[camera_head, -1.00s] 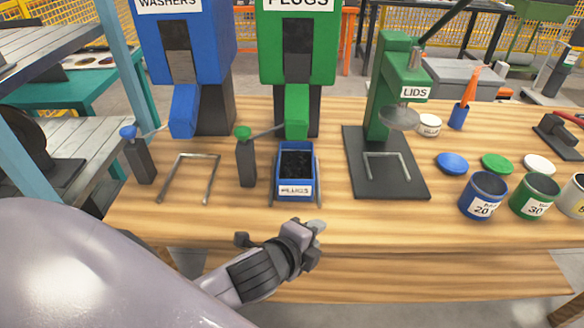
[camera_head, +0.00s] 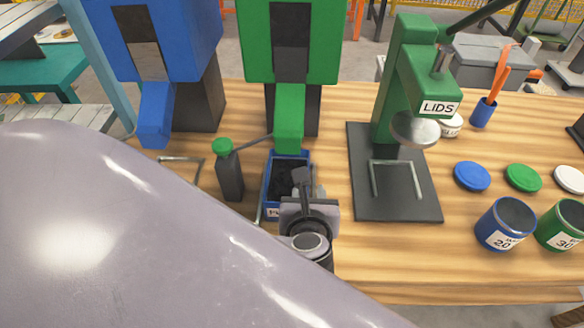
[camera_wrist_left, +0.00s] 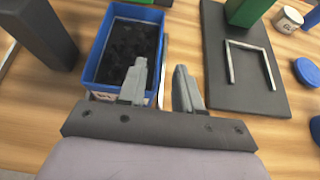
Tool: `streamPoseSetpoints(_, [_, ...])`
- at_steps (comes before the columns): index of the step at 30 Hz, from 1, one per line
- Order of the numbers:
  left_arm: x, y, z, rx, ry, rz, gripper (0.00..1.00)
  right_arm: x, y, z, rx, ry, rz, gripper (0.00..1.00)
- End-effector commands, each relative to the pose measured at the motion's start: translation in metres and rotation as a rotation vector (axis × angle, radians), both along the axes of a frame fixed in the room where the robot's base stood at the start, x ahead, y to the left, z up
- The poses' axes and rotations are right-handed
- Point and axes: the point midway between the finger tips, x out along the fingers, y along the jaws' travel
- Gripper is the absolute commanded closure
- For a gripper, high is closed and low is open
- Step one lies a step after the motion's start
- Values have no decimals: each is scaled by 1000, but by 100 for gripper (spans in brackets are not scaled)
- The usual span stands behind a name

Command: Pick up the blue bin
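The blue bin (camera_head: 267,190) stands on the bench under the green PLUGS dispenser's chute, filled with dark small parts. My left gripper (camera_head: 306,188) is over its front right part and hides much of its label. In the left wrist view, the bin (camera_wrist_left: 140,12) is upper left, and the left gripper (camera_wrist_left: 160,88) is open. One finger overlaps the bin's near right corner; the other is right of the bin, over the table. I cannot tell whether either touches the bin. The right gripper is out of view.
The green PLUGS dispenser (camera_head: 292,45) rises behind the bin. A green-knobbed lever post (camera_head: 230,175) stands close to its left. The green LIDS press (camera_head: 398,70) on its dark plate is to the right, with cans and lids beyond. The bench front is fairly clear.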

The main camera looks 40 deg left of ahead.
Motion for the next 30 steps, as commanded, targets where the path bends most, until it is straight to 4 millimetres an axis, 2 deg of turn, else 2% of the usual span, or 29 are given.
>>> streamPoseSetpoints(15, [49, 30, -28, 1, -1, 2, 66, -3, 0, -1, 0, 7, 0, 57])
streamPoseSetpoints(24, [52, 32, -31, -3, -1, 1, 66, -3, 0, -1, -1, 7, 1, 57])
streamPoseSetpoints(26, [52, 32, -31, -3, -1, 1, 85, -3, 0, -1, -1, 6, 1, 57])
streamPoseSetpoints(27, [52, 32, -31, -3, -1, 1, 98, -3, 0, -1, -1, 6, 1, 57])
streamPoseSetpoints(30, [52, 32, -31, -3, -1, 1, 100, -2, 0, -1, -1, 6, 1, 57])
